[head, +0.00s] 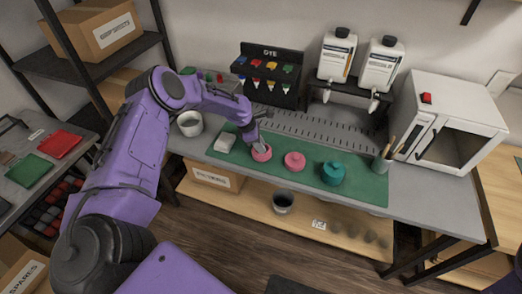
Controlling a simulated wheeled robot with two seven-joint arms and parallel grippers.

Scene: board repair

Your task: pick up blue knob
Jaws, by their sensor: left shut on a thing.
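My left gripper (258,143) comes down onto the top of the left pink pot (262,154) on the green mat (230,166). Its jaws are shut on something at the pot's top. The jaws hide the grasped part, which I take to be the pot's own top. A second pink pot (295,161) with a small knob on top stands to its right. A teal-blue pot (333,175), also with a knob on top, stands farther right, apart from the gripper. I cannot make out a separate blue knob. My right gripper is out of view.
A white block (225,142) and a grey-white cup (190,124) stand left of the gripper. A brush cup (381,163) stands at the mat's right end. Behind are a dye rack (272,70), two white bottles (337,56) and a white oven (448,115). The mat's right end is partly bare.

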